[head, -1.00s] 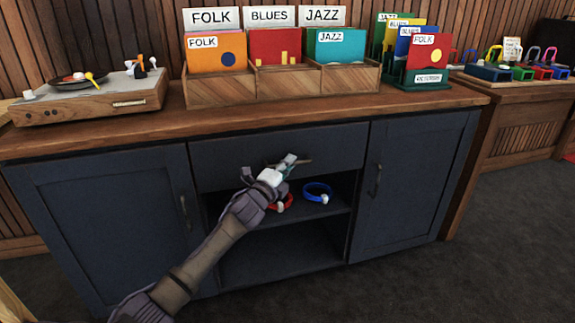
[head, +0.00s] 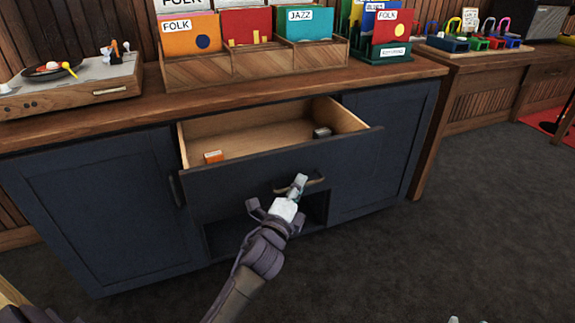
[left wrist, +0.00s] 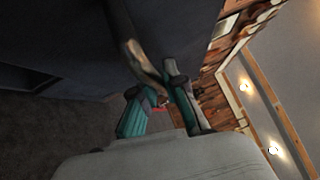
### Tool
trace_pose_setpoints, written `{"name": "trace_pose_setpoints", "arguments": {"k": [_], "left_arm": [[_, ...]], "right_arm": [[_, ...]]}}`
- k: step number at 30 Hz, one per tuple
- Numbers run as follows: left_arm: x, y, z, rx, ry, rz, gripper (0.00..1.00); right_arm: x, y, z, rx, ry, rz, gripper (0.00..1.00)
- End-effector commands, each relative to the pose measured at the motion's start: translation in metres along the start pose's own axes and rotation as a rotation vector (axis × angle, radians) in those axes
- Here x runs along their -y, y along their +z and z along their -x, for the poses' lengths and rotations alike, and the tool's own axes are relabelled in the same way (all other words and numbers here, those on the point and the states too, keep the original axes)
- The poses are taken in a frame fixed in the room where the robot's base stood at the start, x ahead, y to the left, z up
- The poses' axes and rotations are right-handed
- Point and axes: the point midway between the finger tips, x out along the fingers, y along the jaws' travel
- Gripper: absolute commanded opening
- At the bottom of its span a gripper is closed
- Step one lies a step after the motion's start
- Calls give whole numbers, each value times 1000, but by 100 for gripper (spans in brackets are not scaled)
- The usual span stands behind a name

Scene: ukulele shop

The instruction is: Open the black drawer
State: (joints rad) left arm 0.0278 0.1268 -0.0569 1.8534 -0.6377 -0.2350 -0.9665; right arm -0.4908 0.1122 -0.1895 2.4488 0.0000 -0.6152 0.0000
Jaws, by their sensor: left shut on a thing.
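The black drawer (head: 235,182) in the head view is pulled out of the dark cabinet, and its pale wooden inside shows. Its handle (head: 318,183) is on the front panel, right of the middle. My left gripper (head: 297,186) is shut on this handle. In the left wrist view, the handle (left wrist: 140,62) runs between the fingers of the left gripper (left wrist: 160,92). Small pale tips, possibly of my right gripper (head: 468,320), show at the bottom edge of the head view; their opening cannot be made out.
In the drawer lie a small orange box (head: 213,156) and a small grey item (head: 321,132). A record player (head: 70,85) and a wooden record crate (head: 210,72) stand on the countertop. Cabinet doors flank the drawer. The dark floor (head: 470,220) at the right is clear.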

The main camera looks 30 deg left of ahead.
Motion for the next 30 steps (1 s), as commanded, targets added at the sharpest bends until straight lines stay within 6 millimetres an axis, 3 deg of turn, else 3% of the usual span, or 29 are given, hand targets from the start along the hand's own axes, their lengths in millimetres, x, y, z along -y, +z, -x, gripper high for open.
{"name": "trace_pose_setpoints", "arguments": {"k": [3, 10, 26, 27, 30], "left_arm": [[4, -16, 17, 1, 3, 3, 0], [8, -35, 35, 0, 2, 1, 0], [10, -41, 40, -1, 1, -1, 0], [10, -41, 40, -1, 1, -1, 14], [10, -41, 40, -1, 1, -1, 31]], "right_arm": [[-1, 9, 2, 56, 3, 1, 40], [-2, 18, 4, 104, 6, 1, 40], [-3, 21, 5, 119, 7, 0, 40], [-3, 21, 5, 119, 6, 0, 40], [-3, 21, 4, 119, 6, 0, 40]]}}
